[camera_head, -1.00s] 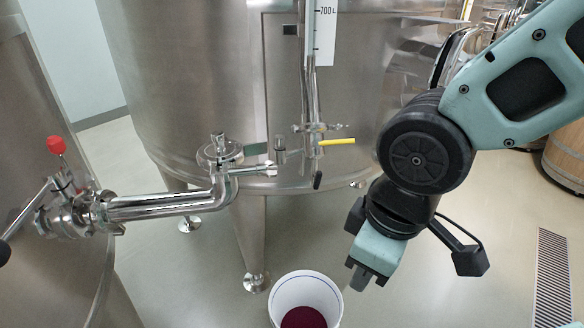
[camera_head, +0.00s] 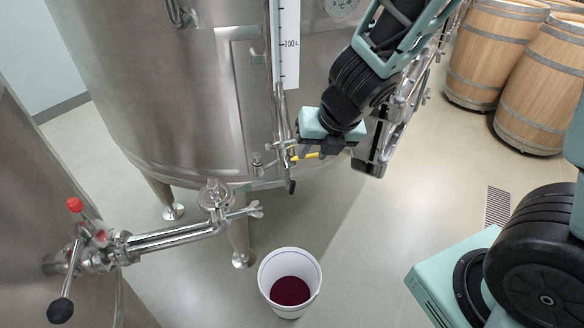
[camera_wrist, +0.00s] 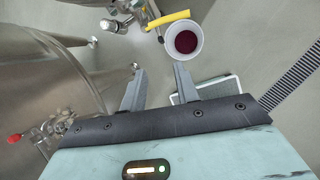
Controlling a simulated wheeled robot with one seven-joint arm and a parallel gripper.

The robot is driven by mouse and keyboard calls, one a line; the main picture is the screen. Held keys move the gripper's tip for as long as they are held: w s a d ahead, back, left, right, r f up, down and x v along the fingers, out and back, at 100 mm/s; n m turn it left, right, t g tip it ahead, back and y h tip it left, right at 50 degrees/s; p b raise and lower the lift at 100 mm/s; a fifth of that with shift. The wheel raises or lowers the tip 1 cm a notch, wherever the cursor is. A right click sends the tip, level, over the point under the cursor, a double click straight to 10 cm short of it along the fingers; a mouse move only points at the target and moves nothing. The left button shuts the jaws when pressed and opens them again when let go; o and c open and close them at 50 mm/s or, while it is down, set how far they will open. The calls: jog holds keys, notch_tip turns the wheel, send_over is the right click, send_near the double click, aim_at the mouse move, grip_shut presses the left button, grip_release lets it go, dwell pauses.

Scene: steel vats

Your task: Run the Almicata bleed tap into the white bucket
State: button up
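The bleed tap with its yellow lever (camera_head: 309,155) is at the foot of the level gauge on the large steel vat. The lever points sideways to the right; in the wrist view the yellow lever (camera_wrist: 168,19) lies ahead of my fingers. My gripper (camera_head: 304,146) is beside the lever and partly hides the tap. In the wrist view my gripper (camera_wrist: 158,69) is open, with nothing between its fingers. The white bucket (camera_head: 269,277) stands on the floor below the tap, with dark red liquid in it. I cannot make out any stream from the tap.
A steel pipe and valve (camera_head: 175,236) with a red knob project at left. The vat's gauge (camera_head: 287,45) rises above the tap. Wooden barrels (camera_head: 490,60) stand at back right. A floor grate (camera_head: 497,207) lies at right; floor around the bucket is mostly clear.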

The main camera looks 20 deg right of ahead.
jog(key=n, duration=0.1)
jog(key=b, duration=1.2)
send_near(294, 182)
jog(key=x, duration=0.9)
jog(key=shift+s+f, duration=0.1)
jog(key=shift+f, duration=0.05)
jog(key=shift+w+a+f+b, duration=0.1)
jog(key=shift+w+f+b, duration=0.25)
jog(key=shift+f, duration=0.25)
grip_shut()
